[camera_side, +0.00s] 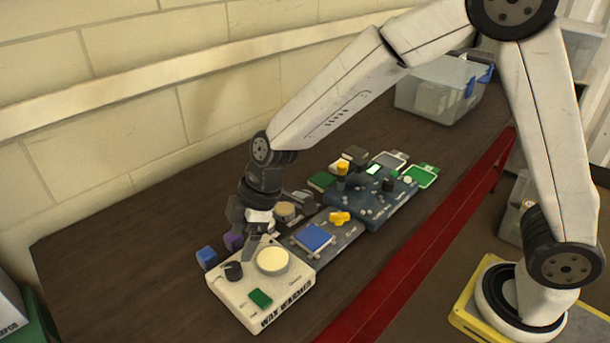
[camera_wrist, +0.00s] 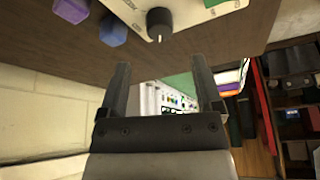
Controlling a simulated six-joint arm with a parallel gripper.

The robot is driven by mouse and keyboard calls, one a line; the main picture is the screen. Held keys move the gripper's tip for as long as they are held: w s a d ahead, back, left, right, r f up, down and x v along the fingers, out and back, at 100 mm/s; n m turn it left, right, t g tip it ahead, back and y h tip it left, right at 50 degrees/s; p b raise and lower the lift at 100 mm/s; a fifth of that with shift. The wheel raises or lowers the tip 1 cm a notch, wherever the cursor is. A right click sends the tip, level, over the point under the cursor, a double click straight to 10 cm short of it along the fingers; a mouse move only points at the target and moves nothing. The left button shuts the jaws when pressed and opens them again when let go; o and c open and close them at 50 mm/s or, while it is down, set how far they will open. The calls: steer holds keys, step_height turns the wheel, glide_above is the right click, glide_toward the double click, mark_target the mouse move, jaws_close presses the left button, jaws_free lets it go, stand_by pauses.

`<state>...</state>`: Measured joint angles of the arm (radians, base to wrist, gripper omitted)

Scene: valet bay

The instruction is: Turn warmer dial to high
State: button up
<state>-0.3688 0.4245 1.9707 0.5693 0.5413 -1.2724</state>
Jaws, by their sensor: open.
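The wax warmer (camera_side: 252,307) is a cream box with a round pale top, lying near the front left of the bench. Its black dial (camera_side: 233,271) is at the warmer's left rear, and a green rectangular switch (camera_side: 260,298) is on its front part. In the wrist view the dial (camera_wrist: 160,22) shows at the top, with a light pointer mark on its lower side. My gripper (camera_side: 247,243) is above and close to the warmer's rear edge. In the wrist view my gripper (camera_wrist: 162,85) has its two fingers spread with nothing between them, and the dial is beyond the fingertips.
Blue (camera_side: 206,257) and purple (camera_side: 234,241) blocks lie behind the warmer. A grey panel with a blue square (camera_side: 312,237) and a yellow knob (camera_side: 340,217) adjoins it on the right. A clear bin (camera_side: 440,90) stands at the back. The front-left bench is bare.

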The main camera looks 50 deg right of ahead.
mark_target(233, 266)
steer(key=shift+x, duration=3.35)
steer(key=shift+c, duration=0.2)
jaws_close()
